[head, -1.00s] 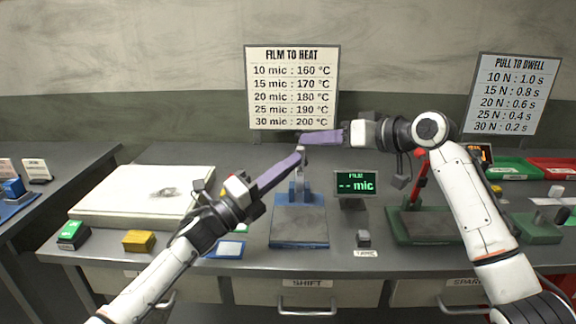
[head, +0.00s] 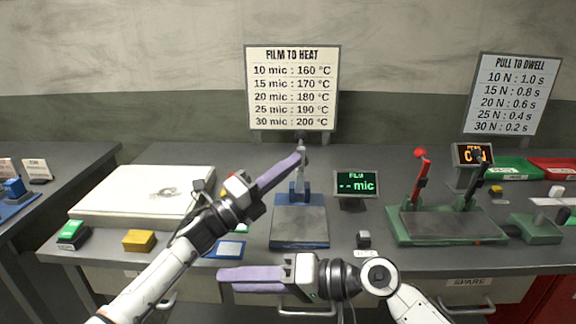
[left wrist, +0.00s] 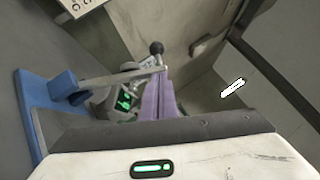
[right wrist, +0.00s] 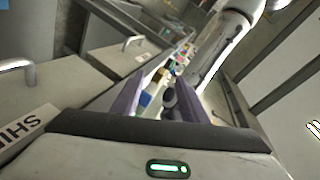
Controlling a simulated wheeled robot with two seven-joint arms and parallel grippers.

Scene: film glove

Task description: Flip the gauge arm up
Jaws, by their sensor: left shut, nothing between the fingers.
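The film gauge is a blue stand with a flat plate (head: 299,225) at the middle of the bench. Its grey gauge arm (left wrist: 112,79) stands roughly upright from the blue bracket, with a dark knob (head: 301,135) at its top. My left gripper (head: 300,156) is shut and empty, its purple fingertips beside the upper gauge arm just below the knob. In the left wrist view the fingers (left wrist: 161,85) look close to or touching the arm; I cannot tell which. My right gripper (head: 219,276) is open and empty, low in front of the bench edge.
The film display (head: 356,185) reads "-- mic" right of the gauge. A small grey button block (head: 363,239) stands before it. A green stand with a red-knobbed lever (head: 421,170) is at right. A white slab (head: 130,197) and yellow block (head: 139,241) are at left.

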